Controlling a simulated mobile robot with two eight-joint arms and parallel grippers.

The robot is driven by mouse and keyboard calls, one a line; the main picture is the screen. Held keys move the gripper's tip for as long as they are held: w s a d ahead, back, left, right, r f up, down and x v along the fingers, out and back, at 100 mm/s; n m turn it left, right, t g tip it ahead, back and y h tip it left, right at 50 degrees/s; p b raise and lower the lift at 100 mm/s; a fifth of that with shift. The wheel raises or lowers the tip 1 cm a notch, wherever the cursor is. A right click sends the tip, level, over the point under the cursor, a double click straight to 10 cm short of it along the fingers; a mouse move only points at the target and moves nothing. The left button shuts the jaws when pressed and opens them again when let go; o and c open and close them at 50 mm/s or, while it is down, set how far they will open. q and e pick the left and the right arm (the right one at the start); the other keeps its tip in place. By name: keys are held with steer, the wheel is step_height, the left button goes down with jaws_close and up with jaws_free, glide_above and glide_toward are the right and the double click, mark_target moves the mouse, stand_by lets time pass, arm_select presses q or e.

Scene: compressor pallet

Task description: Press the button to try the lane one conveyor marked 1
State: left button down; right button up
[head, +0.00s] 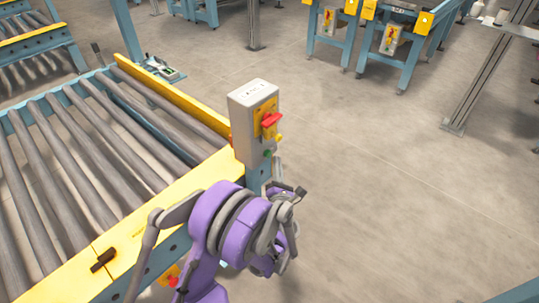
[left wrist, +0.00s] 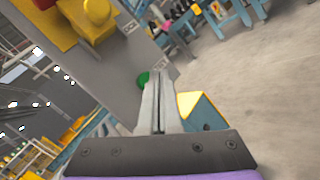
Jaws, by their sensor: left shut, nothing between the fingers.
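A grey control box (head: 253,118) stands at the corner of the roller conveyor (head: 95,150). Its face carries a red handle (head: 271,121) on a yellow plate and a green button (head: 267,153) low down. The box's top lettering is too small to read surely. My left gripper (head: 277,163) is shut and empty, its fingers pointing up close to the green button. In the left wrist view the shut fingers (left wrist: 158,80) reach up just right of the green button (left wrist: 143,79), partly overlapping its edge. I cannot tell whether they touch. My right gripper is not in view.
A yellow rail (head: 170,94) edges the conveyor, with a dark block (head: 103,259) on the near rail. Other blue stands with similar boxes (head: 390,38) are at the back. The floor (head: 400,190) to the right is clear up to a grey post (head: 485,70).

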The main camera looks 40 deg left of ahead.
arm_select(q)
steer(key=shift+a, duration=0.15)
stand_by(0.3)
steer(key=shift+a, duration=0.3)
steer(key=shift+a, duration=0.5)
stand_by(0.6)
steer(key=shift+d, duration=0.9)
steer(key=shift+d+b, duration=0.1)
steer(key=shift+b, duration=0.2)
steer(key=d, duration=0.4)
steer(key=shift+s+d, duration=0.2)
steer(key=shift+d, duration=0.2)
stand_by(0.5)
